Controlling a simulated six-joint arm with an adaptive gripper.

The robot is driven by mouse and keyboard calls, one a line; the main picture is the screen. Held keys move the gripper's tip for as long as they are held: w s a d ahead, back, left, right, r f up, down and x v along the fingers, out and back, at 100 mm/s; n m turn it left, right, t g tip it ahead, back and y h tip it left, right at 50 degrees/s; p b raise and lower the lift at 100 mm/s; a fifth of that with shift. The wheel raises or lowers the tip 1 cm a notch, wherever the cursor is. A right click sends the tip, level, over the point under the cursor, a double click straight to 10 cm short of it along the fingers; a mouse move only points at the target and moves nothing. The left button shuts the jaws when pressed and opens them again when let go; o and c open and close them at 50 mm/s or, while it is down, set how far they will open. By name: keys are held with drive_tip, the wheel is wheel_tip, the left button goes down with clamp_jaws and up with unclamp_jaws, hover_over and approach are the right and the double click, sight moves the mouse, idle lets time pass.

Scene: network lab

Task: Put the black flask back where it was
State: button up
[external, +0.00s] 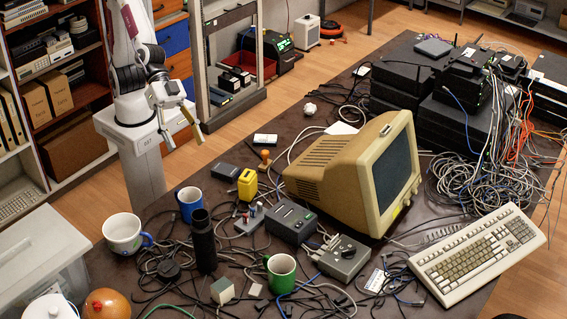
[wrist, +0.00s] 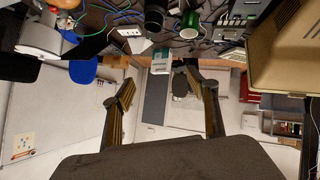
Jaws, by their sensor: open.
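The black flask (external: 203,240) stands upright on the dark table, near its front left part, among cables. It is a tall dark cylinder. A dark cylinder that looks like it shows at the top edge of the wrist view (wrist: 155,14), partly cut off. My gripper (external: 181,131) is open and empty. It hangs beyond the table's back left edge, above and well apart from the flask. In the wrist view both fingers of the gripper (wrist: 160,90) are spread with nothing between them.
Close around the flask are a blue mug (external: 190,204), a green mug (external: 281,273), a white mug (external: 123,234) and a black device (external: 291,222). A beige monitor (external: 330,170) stands to the right. Loose cables cover much of the table (external: 215,170).

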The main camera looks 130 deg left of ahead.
drive_tip(key=s+a+g+y, duration=0.1)
drive_tip(key=s+a, duration=0.5)
drive_tip(key=s, duration=0.4)
drive_tip(key=s+a+g+y, duration=0.1)
drive_tip(key=s+a+g, duration=0.1)
drive_tip(key=s+a, duration=0.5)
drive_tip(key=s+a+f+g+y, duration=0.1)
drive_tip(key=s+a, duration=0.6)
drive_tip(key=s, duration=0.7)
drive_tip(key=shift+g+y, duration=0.4)
